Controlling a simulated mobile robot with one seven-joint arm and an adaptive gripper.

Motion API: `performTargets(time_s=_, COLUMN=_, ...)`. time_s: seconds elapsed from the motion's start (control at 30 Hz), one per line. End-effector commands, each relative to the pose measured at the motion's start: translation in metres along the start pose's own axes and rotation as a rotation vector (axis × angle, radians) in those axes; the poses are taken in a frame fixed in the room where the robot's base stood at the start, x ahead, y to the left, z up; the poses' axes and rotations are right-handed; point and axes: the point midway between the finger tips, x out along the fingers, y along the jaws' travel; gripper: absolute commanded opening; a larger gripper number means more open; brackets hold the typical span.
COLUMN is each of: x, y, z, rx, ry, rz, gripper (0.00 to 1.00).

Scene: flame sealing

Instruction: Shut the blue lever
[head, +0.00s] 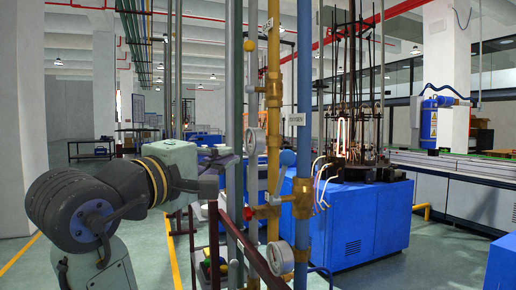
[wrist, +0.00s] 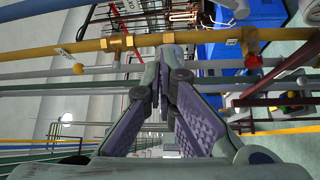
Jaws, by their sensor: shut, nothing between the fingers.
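My gripper (head: 232,160) is shut and empty, pointing right at the upright pipes in the head view. In the wrist view its fingertips (wrist: 168,58) meet close to the yellow pipe (wrist: 200,38); I cannot tell whether they touch it. The blue pipe (head: 303,120) stands right of the yellow pipe in the head view and carries a brass valve (head: 302,198).
Round gauges (head: 256,141) and (head: 280,257) sit among the pipes. A red handle (head: 279,198) is at the yellow pipe's lower valve. Dark red rails (head: 262,255) stand in front below. A blue cabinet (head: 365,225) with a burner rig stands behind. Open floor lies at left.

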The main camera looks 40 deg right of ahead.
Motion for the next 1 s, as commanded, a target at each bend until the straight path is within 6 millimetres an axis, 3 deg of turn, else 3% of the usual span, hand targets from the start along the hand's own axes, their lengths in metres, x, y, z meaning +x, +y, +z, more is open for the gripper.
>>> performTargets(time_s=0.37, x=-0.002, y=-0.003, z=0.002, rx=0.007, ry=-0.005, rz=-0.017, gripper=0.00)
performTargets(time_s=0.53, x=0.008, y=-0.002, z=0.002, rx=0.005, ry=-0.005, rz=-0.018, gripper=0.00)
performTargets(time_s=1.0, x=0.101, y=-0.002, z=0.002, rx=0.003, ry=-0.006, rz=-0.020, gripper=0.00)
